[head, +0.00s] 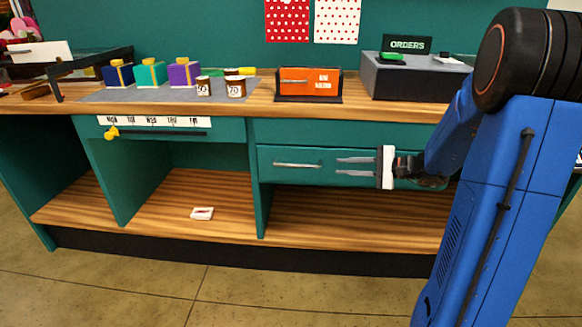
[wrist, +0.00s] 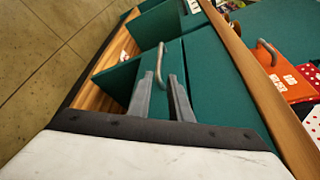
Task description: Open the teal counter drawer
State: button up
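The teal counter drawer (head: 335,175) sits under the worktop on the right half of the counter. Its front stands slightly proud of the panel around it, but I cannot tell if it is pulled out. Its metal bar handle (head: 298,165) is horizontal in the head view and shows upright in the wrist view (wrist: 161,66). My gripper (head: 340,166) is in front of the drawer, to the right of the handle, fingers pointing left. In the wrist view my gripper (wrist: 164,80) has its two fingers parted, with nothing between them. The handle lies just beyond the fingertips.
The wooden worktop (head: 225,108) holds gift boxes, cups, an orange box (head: 309,83) with a handle and a grey orders box (head: 415,78). A small white-and-red packet (head: 202,213) lies on the lower shelf. The floor (head: 150,290) in front is clear.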

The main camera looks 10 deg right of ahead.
aim_at(303, 166)
jog(key=x, duration=1.7)
jog(key=shift+s, duration=0.1)
jog(key=shift+c, duration=0.6)
grip_shut()
